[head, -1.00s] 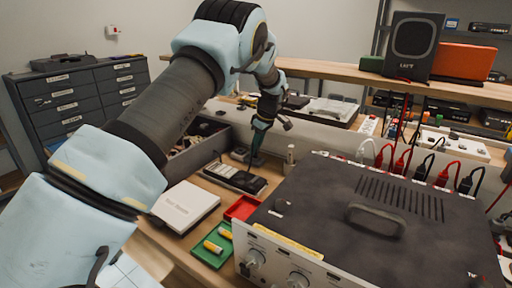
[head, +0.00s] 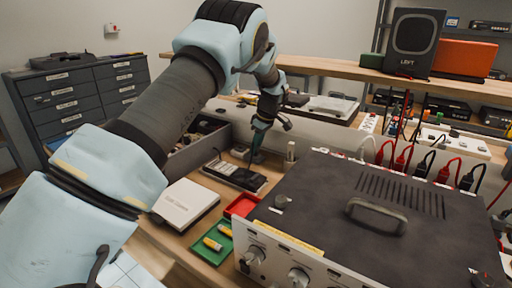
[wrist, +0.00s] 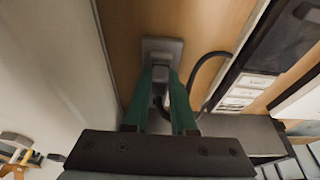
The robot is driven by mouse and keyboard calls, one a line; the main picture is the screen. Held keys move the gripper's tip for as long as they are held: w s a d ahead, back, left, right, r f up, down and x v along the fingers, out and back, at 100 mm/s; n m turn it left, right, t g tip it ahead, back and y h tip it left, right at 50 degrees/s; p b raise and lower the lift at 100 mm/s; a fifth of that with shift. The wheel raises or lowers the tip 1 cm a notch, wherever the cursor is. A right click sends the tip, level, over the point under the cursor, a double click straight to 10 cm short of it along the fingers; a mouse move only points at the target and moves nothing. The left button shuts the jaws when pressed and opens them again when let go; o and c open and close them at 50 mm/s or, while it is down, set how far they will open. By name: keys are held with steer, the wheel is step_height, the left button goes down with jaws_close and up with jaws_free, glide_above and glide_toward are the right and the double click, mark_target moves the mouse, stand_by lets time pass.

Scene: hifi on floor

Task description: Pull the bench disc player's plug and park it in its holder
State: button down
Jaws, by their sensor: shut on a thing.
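My gripper (head: 257,152) reaches down behind the large dark amplifier-like unit, close to the wooden bench top. In the wrist view its two green fingers (wrist: 168,98) are closed around a small dark plug (wrist: 160,86). The plug is at a small grey block (wrist: 162,48) on the bench; I cannot tell whether it is seated in the block or just above it. A black cable (wrist: 205,62) loops from the plug to the right. I cannot tell which unit is the disc player, nor whether the grey block is the socket or the holder.
A black strip-like unit (head: 235,177) lies beside the gripper. A white box (head: 186,203), a red tray (head: 241,206) and a green tray (head: 213,246) are nearer. The large dark unit (head: 375,205) with cables fills the right. A grey wall or trunking (head: 325,137) runs behind.

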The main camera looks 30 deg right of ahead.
steer(key=c, duration=0.7)
jaws_free()
steer(key=shift+o, duration=0.2)
steer(key=w+p+v, duration=0.1)
steer(key=v, duration=1.4)
steer(key=shift+a+r+p, duration=0.25)
steer(key=shift+r+p, duration=0.05)
steer(key=shift+r, duration=0.25)
steer(key=shift+w+a, duration=0.1)
